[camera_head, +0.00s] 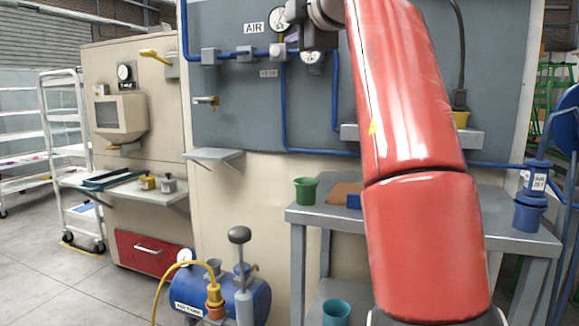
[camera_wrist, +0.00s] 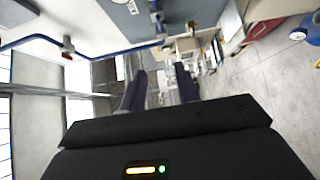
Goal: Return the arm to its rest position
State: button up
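My red arm rises through the right half of the head view, in front of the grey wall panel (camera_head: 236,100) and the grey workbench (camera_head: 510,232). Its far end bends left at the top of the picture, near the air gauge (camera_head: 281,24), where my gripper is too small and partly cut off to make out. In the wrist view my gripper (camera_wrist: 160,72) shows two dark fingers standing apart, with only background between them. It is open and empty. My arm hides part of the wall panel and the workbench.
A green cup (camera_head: 306,190) stands on the workbench, a teal cup (camera_head: 336,312) below it. A blue air tank (camera_head: 250,298) is on the floor. Open floor (camera_head: 60,275) lies at left.

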jog(key=s+d+r+m+t, duration=0.2)
jog(key=d+m+t, duration=0.15)
jog(key=d, duration=0.45)
jog(key=s+d+r+m+t, duration=0.1)
jog(key=d+r+m+t, duration=0.3)
jog(key=d, duration=0.5)
jog(key=s+d+f+m+g+h, duration=0.2)
jog(key=d+f+m+h, duration=0.9)
jog(key=m, duration=0.2)
jog(key=s+a+f+m+g, duration=0.1)
jog(key=s+f+m+g, duration=0.2)
jog(key=f, duration=0.9)
jog(key=s+a+f+m+g, duration=0.15)
jog(key=s+f+g, duration=0.3)
jog(key=f, duration=0.85)
jog(key=s+a+f+n+g+y, duration=0.1)
jog(key=s+a+f+g, duration=0.3)
jog(key=s+f, duration=0.4)
jog(key=s+a+f+n+g+y, duration=0.1)
jog(key=s+a+f+g, duration=0.3)
jog(key=f, duration=1.3)
jog(key=s+a+y, duration=0.1)
jog(key=s+a, duration=0.1)
jog(key=s, duration=0.2)
jog(key=shift+s+a+g, duration=0.2)
jog(key=shift+a+g, duration=0.1)
jog(key=shift+a, duration=0.1)
